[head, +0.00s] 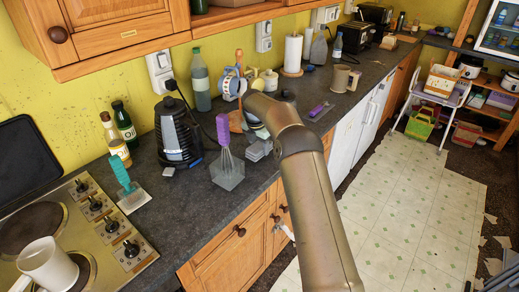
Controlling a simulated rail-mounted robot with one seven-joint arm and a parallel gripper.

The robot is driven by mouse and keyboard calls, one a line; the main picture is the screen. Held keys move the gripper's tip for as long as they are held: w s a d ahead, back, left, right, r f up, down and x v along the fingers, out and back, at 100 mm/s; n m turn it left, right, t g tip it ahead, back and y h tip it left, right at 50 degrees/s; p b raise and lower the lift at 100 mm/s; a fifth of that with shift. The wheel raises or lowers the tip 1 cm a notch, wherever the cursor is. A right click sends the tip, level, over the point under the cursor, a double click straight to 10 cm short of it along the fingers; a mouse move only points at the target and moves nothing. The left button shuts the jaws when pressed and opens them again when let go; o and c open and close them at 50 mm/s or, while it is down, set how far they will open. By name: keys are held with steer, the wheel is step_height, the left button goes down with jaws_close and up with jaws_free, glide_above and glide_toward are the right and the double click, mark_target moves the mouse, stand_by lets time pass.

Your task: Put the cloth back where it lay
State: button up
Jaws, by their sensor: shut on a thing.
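My arm reaches in from the bottom right and bends over the counter, its far end beside a wooden mug stand (236,120). My gripper does not show; the arm's own links hide it or it is out of sight. I cannot make out the cloth for certain. A small grey-white layered thing (260,150) lies on the dark worktop (205,205) just left of my arm, and I cannot tell whether it is the cloth. What my gripper holds is hidden too.
A teal-handled tool (122,175) and a hob with a white mug (48,264) are at left.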

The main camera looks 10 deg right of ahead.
steer(key=shift+f, duration=1.15)
steer(key=shift+f, duration=0.2)
steer(key=o, duration=0.9)
steer(key=shift+r, duration=0.1)
